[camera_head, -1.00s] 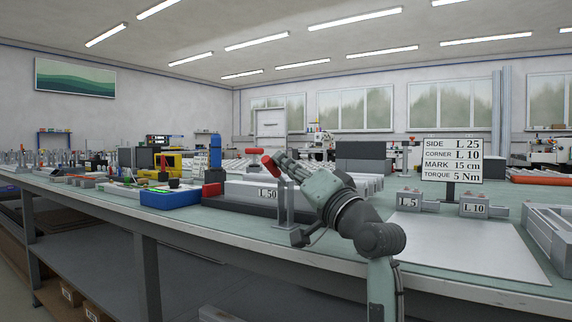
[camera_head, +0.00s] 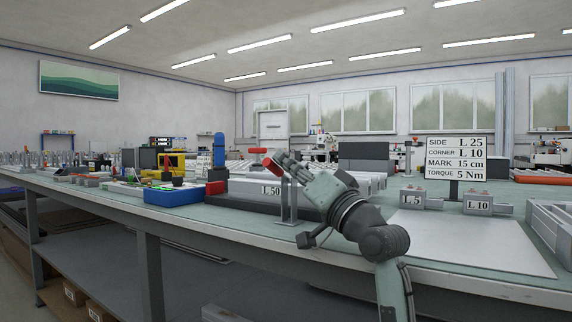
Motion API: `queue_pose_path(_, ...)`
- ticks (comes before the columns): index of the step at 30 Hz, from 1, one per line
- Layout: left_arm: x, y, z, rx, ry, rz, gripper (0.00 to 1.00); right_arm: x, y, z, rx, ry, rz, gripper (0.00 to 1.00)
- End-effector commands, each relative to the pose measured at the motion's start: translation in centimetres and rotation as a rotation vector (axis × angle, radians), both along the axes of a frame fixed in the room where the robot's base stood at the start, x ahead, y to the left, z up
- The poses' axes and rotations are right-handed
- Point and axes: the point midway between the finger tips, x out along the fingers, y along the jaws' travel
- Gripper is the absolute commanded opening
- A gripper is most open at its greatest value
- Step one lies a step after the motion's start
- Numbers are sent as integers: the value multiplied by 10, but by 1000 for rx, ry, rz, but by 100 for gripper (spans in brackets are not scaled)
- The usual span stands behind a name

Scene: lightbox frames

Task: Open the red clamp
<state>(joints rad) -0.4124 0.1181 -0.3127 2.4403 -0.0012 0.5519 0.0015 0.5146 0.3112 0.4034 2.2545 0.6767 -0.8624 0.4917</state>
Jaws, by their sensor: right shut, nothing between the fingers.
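The red clamp shows as a red handle (camera_head: 269,164) near the top of grey metal uprights (camera_head: 289,208) on the green bench top. My right gripper (camera_head: 281,159) reaches in from the lower right, pointing up and left. Its fingers are shut and empty. The fingertips are right beside the red handle in the picture; I cannot tell whether they touch it. My gripper and wrist hide part of the clamp. My left gripper is not in view.
A long grey block marked L 50 (camera_head: 240,190) lies behind the clamp. A blue bin (camera_head: 172,196) is to the left. A settings sign (camera_head: 456,158), blocks marked L 5 (camera_head: 411,200) and L 10 (camera_head: 477,206), and a bare pale plate (camera_head: 470,247) are to the right.

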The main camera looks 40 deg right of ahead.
Motion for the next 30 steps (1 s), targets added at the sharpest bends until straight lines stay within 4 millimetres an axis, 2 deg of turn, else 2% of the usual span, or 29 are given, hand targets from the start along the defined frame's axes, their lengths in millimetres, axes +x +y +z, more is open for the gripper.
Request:
queue_pose_path(12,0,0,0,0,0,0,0,-1,0,74,-2,-5,-1,0)
queue_pose_path(15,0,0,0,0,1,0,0,-1,0,87,-1,-4,-1,0)
queue_pose_path(21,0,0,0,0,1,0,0,0,0,98,-1,-1,-1,0)
queue_pose_path(30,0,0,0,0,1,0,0,0,0,98,-1,0,0,0)
